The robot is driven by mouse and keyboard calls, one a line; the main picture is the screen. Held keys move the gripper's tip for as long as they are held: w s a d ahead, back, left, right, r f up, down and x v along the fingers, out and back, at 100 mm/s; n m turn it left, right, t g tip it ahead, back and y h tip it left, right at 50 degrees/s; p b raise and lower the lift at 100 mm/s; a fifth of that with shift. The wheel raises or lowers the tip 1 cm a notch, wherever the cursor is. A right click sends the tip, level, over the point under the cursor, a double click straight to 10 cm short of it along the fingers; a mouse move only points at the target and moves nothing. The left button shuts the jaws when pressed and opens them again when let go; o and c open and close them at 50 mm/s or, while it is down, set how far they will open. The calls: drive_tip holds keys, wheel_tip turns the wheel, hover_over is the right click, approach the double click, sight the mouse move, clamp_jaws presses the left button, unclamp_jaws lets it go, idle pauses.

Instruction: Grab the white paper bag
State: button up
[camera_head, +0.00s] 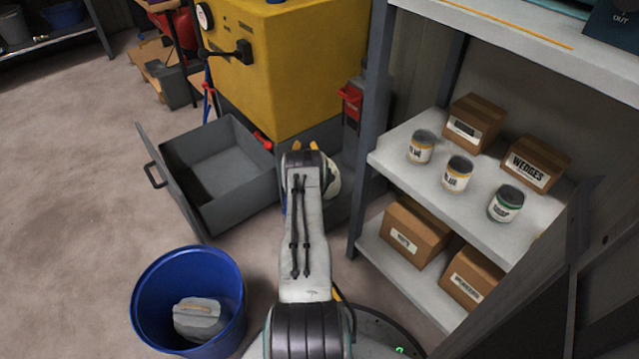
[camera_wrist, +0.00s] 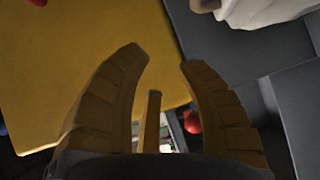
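My gripper (camera_wrist: 165,58) shows in the wrist view with its yellow fingers apart and nothing between the tips. In the head view its yellow tips (camera_head: 305,147) show past the end of my arm, in front of the yellow machine. A pale, boxy thing with a tan handle (camera_head: 197,318), possibly the white paper bag, lies inside the blue bin (camera_head: 150,270), well apart from my gripper. A wrinkled white thing (camera_wrist: 262,10) is cut off at the top right of the wrist view. I cannot tell whether it is the bag.
The yellow machine (camera_head: 285,75) stands ahead, with a grey drawer (camera_head: 215,175) pulled open at its left. At right, shelves (camera_head: 395,155) hold cans and cardboard boxes (camera_head: 535,162). A red-handled thing (camera_head: 350,97) is beside the machine. Floor (camera_head: 75,190) is clear at left.

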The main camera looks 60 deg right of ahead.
drive_tip(key=shift+g+h, duration=0.3)
drive_tip(key=shift+h, duration=0.4)
drive_tip(key=s+f, duration=0.1)
drive_tip(key=s+f+b, duration=0.1)
drive_tip(key=s+f, duration=0.2)
drive_tip(key=f, duration=0.1)
drive_tip(key=shift+s+d+f, duration=0.2)
drive_tip(key=shift+s+d, duration=0.1)
drive_tip(key=shift+s+d+f+b, duration=0.15)
drive_tip(key=shift+s+f+b, duration=0.15)
drive_tip(key=shift+b, duration=0.15)
drive_tip(key=shift+b+x, duration=0.95)
drive_tip(key=shift+b, duration=0.15)
drive_tip(key=shift+w+d+f+b, duration=0.15)
drive_tip(key=shift+w+d+b, duration=0.25)
drive_tip(key=shift+b, duration=0.7)
drive_tip(key=b+x, duration=0.2)
drive_tip(key=b, duration=0.1)
drive_tip(key=shift+b, duration=0.3)
drive_tip(key=shift+r+b+x, duration=0.25)
drive_tip(key=shift+b+x, duration=0.3)
drive_tip(key=shift+x, duration=0.45)
drive_tip(key=shift+c, duration=0.2)
clamp_jaws()
